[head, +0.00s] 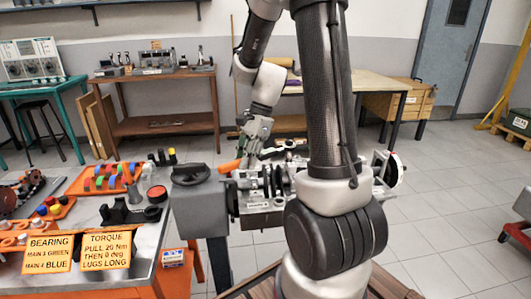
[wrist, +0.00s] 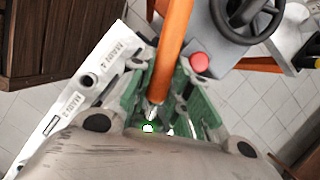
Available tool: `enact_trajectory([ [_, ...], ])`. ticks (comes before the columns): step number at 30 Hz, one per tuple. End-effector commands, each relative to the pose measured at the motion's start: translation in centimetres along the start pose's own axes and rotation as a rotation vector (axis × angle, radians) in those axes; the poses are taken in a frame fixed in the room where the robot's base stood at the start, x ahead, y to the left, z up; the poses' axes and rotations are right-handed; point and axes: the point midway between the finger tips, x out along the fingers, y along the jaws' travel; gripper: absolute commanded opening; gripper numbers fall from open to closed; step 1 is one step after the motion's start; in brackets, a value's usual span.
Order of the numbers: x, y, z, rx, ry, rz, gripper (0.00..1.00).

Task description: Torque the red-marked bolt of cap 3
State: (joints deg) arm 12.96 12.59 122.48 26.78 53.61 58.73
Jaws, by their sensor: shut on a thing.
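My gripper (head: 258,128) is over the engine block (head: 262,205) in the head view. It is shut on an orange-handled wrench (head: 230,165), whose handle sticks out to the left.
A grey stand box with a black handwheel (head: 190,173) is left of the block; a red knob (wrist: 200,62) shows by it in the wrist view. The left bench holds coloured parts in an orange tray (head: 75,187) and a torque sign (head: 106,245).

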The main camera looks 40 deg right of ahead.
Motion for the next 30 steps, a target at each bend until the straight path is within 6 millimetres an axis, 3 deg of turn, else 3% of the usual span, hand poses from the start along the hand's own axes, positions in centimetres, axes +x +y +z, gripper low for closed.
enact_trajectory([
  [30, -0.86, -0.01, 0.36, 0.0, 0.0, -0.001, 0.0],
])
